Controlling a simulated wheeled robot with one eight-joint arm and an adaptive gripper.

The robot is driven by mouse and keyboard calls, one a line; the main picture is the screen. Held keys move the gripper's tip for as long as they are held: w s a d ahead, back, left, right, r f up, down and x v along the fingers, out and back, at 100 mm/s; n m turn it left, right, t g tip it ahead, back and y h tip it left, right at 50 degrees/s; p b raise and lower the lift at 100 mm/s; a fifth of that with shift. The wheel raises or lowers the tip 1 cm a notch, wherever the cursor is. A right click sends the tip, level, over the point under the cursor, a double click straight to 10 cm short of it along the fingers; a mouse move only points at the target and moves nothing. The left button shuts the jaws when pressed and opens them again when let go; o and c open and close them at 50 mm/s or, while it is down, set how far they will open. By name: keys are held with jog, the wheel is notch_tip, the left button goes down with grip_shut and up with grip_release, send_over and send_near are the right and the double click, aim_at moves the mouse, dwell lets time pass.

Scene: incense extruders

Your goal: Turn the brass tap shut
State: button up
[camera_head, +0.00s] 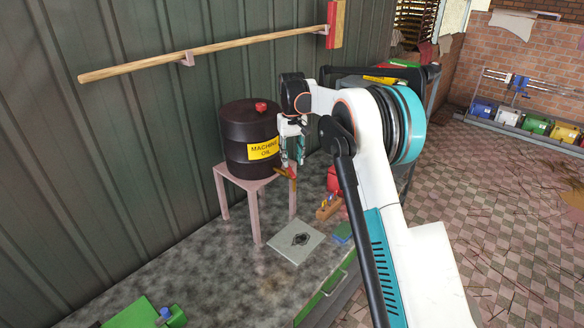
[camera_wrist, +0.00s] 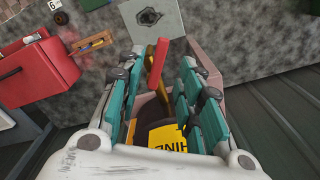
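The black drum (camera_head: 238,135) with a yellow "MACHINE OIL" label stands on a pinkish four-legged stand (camera_head: 257,205). The brass tap (camera_head: 281,174) sticks out low on the drum's front right side, with its red lever (camera_head: 292,171) at the outer end. My gripper (camera_head: 292,158) points down just above the tap. In the wrist view, the red lever (camera_wrist: 158,62) lies between my two teal fingers, with gaps on both sides, so the gripper is open. Part of the brass tap (camera_wrist: 162,48) shows beside the lever; the rest is hidden.
A grey plate (camera_head: 296,241) with a dark stain lies on the bench below the tap. A green object (camera_head: 145,315) lies at front left.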

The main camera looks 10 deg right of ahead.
aim_at(292, 173)
jog(key=shift+f, duration=2.55)
grip_shut()
